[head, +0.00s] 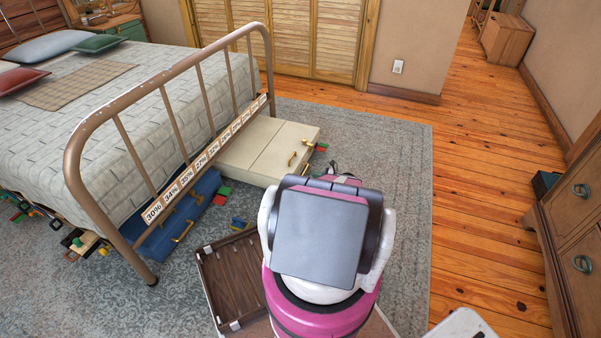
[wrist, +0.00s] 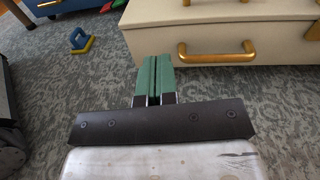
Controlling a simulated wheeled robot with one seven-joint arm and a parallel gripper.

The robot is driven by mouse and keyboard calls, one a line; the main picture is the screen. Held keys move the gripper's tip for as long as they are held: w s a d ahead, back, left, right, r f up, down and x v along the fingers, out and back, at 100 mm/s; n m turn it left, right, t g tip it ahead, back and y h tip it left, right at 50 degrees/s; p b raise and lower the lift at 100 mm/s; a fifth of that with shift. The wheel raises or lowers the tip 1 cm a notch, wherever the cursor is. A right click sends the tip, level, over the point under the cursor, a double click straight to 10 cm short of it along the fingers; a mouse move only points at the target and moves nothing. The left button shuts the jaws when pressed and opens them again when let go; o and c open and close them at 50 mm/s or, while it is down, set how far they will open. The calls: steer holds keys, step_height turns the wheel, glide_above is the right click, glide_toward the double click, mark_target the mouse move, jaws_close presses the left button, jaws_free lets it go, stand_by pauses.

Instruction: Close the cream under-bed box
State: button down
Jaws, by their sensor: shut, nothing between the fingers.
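The cream under-bed box (head: 262,150) lies on the rug and sticks out past the foot of the bed. Its top looks flat, with a seam across it and brass fittings at the near end. In the wrist view the cream box's front face (wrist: 150,42) fills the upper right, with a brass handle (wrist: 217,57) low on it. My gripper (wrist: 154,60) is shut and empty, its green fingers pointing at that face, left of the handle. I cannot tell whether the fingertips touch the box. In the head view my body hides the gripper.
A blue box (head: 168,232) with brass handles lies left of the cream one. Toy blocks (head: 221,194) are scattered nearby. An open brown-lined case (head: 233,278) lies left of my body. A dresser (head: 572,220) stands right; wooden floor (head: 480,180) between is clear.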

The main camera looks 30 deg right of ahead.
mark_target(295, 170)
steer(key=shift+m+t+h, duration=0.4)
steer(key=shift+m+t, duration=0.3)
steer(key=shift+m, duration=0.1)
steer(key=x, duration=0.3)
steer(key=d+f+x, duration=0.1)
steer(key=x, duration=0.3)
steer(key=w+f+x, duration=0.1)
steer(key=x, duration=0.3)
steer(key=shift+w+d, duration=0.2)
